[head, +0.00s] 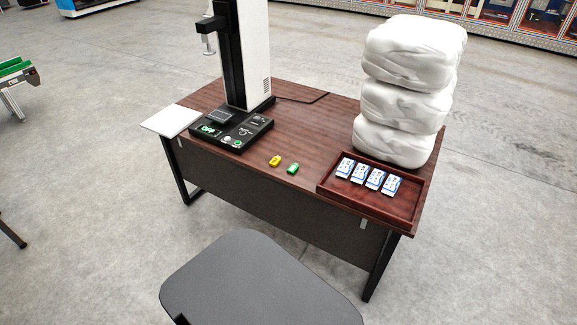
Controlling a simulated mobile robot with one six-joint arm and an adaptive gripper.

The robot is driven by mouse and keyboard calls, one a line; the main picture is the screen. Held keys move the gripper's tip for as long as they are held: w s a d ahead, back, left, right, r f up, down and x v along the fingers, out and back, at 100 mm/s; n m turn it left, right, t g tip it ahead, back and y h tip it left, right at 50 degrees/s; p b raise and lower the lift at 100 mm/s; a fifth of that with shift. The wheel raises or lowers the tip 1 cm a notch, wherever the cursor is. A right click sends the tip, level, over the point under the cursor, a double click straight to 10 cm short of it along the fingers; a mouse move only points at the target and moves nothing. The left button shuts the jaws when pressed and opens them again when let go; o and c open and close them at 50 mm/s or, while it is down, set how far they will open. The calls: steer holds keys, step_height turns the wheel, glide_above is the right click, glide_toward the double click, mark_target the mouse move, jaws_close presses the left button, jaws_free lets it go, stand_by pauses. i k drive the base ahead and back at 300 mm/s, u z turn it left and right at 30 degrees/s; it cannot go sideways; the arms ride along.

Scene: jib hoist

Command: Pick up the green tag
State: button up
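The green tag (293,168) lies flat on the dark wooden desk (306,117), near its front edge. A yellow tag (275,161) lies just to its left, with a small gap between them. My gripper is not in the head view, and no hand is seen near the tags.
A tall black and white machine with a control panel (231,131) stands left of the tags. A wooden tray (373,201) with several blue and white packets sits to the right, before stacked white bundles (406,95). A white sheet (171,121) overhangs the left edge.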

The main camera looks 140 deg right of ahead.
mark_target(292, 168)
steer(key=z, duration=2.1)
steer(key=i, duration=0.1)
steer(key=z, duration=2.65)
steer(key=k, duration=0.25)
steer(key=z, duration=0.05)
